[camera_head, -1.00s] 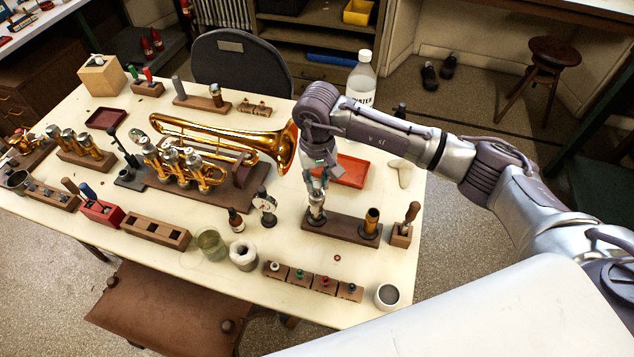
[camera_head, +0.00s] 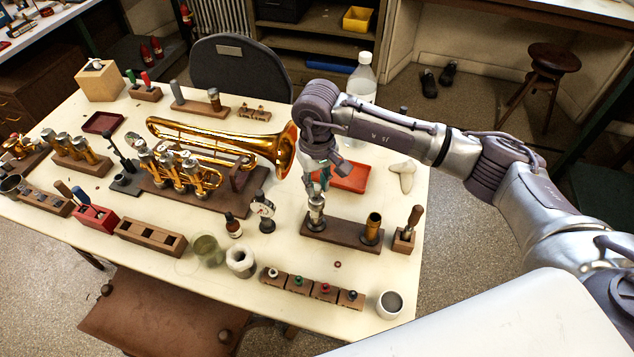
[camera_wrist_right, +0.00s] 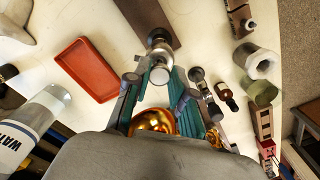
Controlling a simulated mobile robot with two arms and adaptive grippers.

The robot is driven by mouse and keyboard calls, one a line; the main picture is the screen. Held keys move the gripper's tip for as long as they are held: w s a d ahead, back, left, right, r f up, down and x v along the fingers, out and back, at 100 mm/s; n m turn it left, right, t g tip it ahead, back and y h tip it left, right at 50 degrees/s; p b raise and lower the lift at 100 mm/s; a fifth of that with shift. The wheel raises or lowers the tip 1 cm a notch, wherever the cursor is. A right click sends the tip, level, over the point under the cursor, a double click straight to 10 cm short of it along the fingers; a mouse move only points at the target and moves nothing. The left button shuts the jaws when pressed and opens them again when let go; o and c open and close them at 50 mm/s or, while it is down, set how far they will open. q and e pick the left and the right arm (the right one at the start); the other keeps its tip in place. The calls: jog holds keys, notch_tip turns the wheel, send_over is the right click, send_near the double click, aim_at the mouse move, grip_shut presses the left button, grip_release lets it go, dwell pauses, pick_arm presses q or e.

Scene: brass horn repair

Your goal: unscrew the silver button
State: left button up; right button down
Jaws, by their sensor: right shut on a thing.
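The silver button (camera_wrist_right: 160,75) is the round bright cap on top of a silver valve (camera_head: 316,215). The valve stands upright at the left end of a dark wooden stand (camera_head: 343,234), with a brass cylinder (camera_head: 372,228) at the other end. My right gripper (camera_head: 318,194) comes down from above and is shut on the silver button. In the right wrist view the cap sits between the two fingertips of the gripper (camera_wrist_right: 160,84). The finger contact is partly hidden in the head view. My left gripper is not in view.
A gold trumpet (camera_head: 215,140) lies on its rack left of my gripper. A red tray (camera_head: 352,178) and a water bottle (camera_head: 362,85) are behind it. A dial gauge (camera_head: 263,209) stands close on the left. A wooden block with small coloured-top pieces (camera_head: 300,283) is in front.

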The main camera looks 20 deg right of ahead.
jog(key=shift+f+n+b, duration=0.1)
jog(key=shift+n+b, duration=1.8)
jog(key=shift+b, duration=0.25)
jog(key=shift+n+b, duration=0.45)
jog(key=shift+n, duration=0.15)
jog(key=c, duration=0.9)
grip_release()
jog(key=shift+r, duration=0.25)
